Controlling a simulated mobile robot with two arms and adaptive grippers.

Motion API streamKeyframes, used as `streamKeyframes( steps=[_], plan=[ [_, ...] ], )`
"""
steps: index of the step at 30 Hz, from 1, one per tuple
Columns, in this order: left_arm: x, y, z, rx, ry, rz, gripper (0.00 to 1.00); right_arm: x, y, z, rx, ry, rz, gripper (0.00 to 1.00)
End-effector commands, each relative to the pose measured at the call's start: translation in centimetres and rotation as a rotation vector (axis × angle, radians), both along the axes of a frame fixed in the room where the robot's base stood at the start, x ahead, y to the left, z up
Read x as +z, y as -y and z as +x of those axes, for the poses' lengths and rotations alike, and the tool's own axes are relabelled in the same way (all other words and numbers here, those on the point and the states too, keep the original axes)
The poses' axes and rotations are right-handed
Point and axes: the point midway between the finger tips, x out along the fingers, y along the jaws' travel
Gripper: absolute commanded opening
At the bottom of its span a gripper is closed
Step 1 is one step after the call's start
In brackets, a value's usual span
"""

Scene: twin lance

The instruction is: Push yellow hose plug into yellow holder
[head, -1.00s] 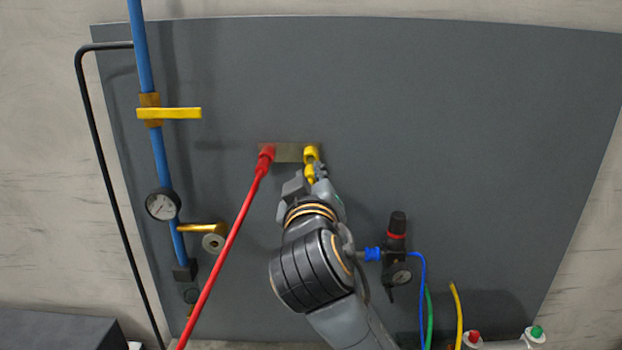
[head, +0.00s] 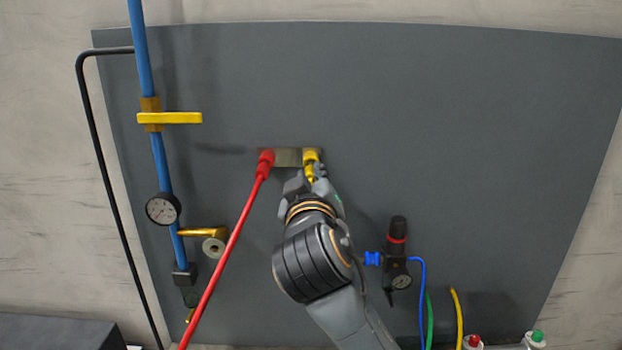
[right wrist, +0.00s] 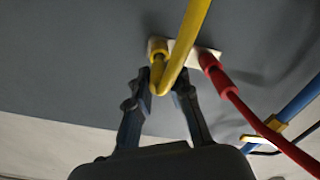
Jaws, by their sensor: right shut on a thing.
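The yellow holder (head: 311,154) is at the right end of a small metal plate (head: 288,157) on the grey panel. It also shows in the right wrist view (right wrist: 157,46). My right gripper (head: 310,180) is just below it, shut on the yellow hose plug (head: 310,174). In the right wrist view the plug (right wrist: 157,72) sits between the fingers, its end at the holder's mouth. The yellow hose (right wrist: 193,38) crosses in front there. I cannot tell how deep the plug sits. My left gripper is not in view.
A red hose (head: 227,240) hangs from a red fitting (head: 266,157) left of the yellow holder. A blue pipe (head: 160,165) with a yellow valve handle (head: 170,118) and a gauge (head: 162,208) stands left. A black regulator (head: 397,245) is lower right. The panel's upper right is clear.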

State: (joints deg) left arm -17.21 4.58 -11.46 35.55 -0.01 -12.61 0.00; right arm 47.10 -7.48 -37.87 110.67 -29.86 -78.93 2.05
Motion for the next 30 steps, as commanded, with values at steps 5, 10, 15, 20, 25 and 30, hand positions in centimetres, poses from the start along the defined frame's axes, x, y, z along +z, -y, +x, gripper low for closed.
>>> streamKeyframes(
  steps=[5, 10, 15, 20, 25, 30],
  plan=[
    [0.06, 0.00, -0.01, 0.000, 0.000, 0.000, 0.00, 0.02, -0.01, 0.37, 0.000, 0.000, 0.000, 0.00],
    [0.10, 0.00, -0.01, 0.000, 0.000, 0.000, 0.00, 0.02, 0.00, 0.65, 0.000, 0.000, 0.000, 0.00],
    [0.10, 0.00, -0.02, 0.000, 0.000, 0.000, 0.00, 0.01, 0.00, 0.74, 0.000, 0.000, 0.000, 0.00],
    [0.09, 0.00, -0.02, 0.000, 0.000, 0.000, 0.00, 0.01, 0.00, 0.74, 0.000, 0.000, 0.000, 0.00],
    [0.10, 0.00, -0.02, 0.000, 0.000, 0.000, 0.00, 0.01, 0.00, 0.75, 0.000, 0.000, 0.000, 0.00],
    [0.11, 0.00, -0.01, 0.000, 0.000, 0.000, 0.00, 0.01, 0.00, 0.81, 0.000, 0.000, 0.000, 0.00]
  ],
)
